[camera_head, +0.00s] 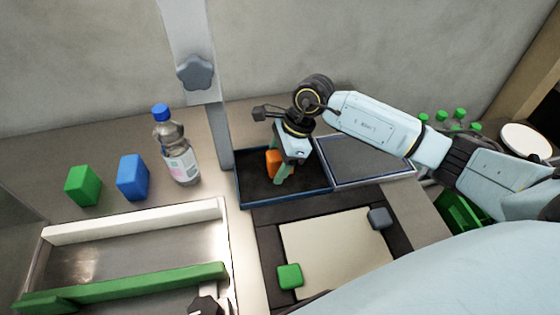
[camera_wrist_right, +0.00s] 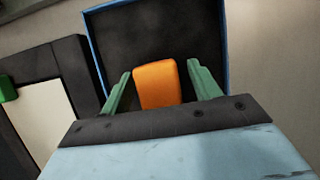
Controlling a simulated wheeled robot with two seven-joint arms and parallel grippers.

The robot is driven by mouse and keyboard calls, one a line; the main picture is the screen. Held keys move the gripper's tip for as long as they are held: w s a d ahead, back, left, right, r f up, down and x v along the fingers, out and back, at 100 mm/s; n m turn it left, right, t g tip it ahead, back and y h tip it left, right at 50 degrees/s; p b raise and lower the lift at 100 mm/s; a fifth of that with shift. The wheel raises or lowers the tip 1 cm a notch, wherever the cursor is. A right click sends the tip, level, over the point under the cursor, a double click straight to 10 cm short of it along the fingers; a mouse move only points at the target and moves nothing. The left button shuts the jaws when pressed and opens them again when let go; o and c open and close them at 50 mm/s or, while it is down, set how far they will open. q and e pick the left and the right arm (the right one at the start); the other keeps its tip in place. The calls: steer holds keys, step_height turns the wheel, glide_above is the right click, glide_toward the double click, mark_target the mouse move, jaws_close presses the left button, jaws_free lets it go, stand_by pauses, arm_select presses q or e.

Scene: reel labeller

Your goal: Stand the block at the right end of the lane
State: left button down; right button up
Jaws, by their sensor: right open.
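An orange block (camera_head: 273,162) is in the dark, blue-rimmed tray (camera_head: 262,201) at the centre. My right gripper (camera_head: 282,172) is over this tray, pointing down, with the block at its fingers. In the right wrist view the orange block (camera_wrist_right: 158,85) is between the two green fingers of the open gripper (camera_wrist_right: 158,74), with a visible gap on each side. The lane (camera_head: 130,245) is a metal channel at lower left, with a white back wall and a green front bar. No block shows in its visible part. My left gripper does not show.
A green block (camera_head: 83,186), a blue block (camera_head: 132,177) and a bottle (camera_head: 176,150) stand behind the lane. A second tray (camera_head: 366,160) is right of the dark tray. A pale board (camera_head: 335,250) with a green piece (camera_head: 290,276) and a grey piece (camera_head: 379,218) lies in front.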

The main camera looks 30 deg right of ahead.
steer(key=shift+r, duration=0.15)
steer(key=c, duration=1.2)
